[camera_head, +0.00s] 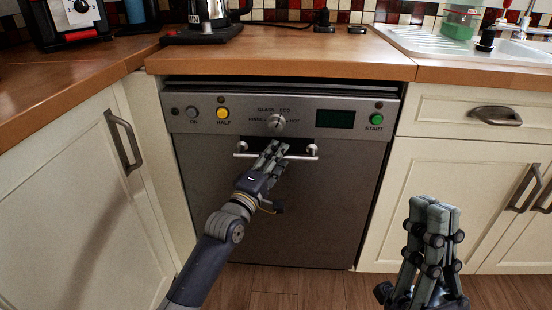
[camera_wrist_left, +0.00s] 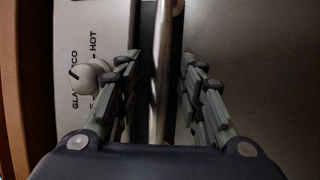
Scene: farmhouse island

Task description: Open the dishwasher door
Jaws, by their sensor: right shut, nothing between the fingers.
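The dishwasher door (camera_head: 325,215) is a grey metal front under the counter, and it looks closed. Its horizontal bar handle (camera_head: 301,157) sits below the control panel. My left gripper (camera_head: 275,150) is at the middle of the handle. In the left wrist view, the handle bar (camera_wrist_left: 161,75) runs between the two fingers of my left gripper (camera_wrist_left: 160,58), with a visible gap on each side, so it is open around the bar. My right gripper (camera_head: 432,203) is shut and empty, pointing up in front of the right cabinets, away from the dishwasher.
The control panel (camera_head: 240,115) has a knob (camera_head: 276,122), buttons and a dark display (camera_head: 335,119). A wooden counter (camera_head: 280,55) overhangs the dishwasher. Cream cabinets stand left (camera_head: 70,200) and right (camera_head: 385,205). Wooden floor (camera_head: 300,285) shows below the door.

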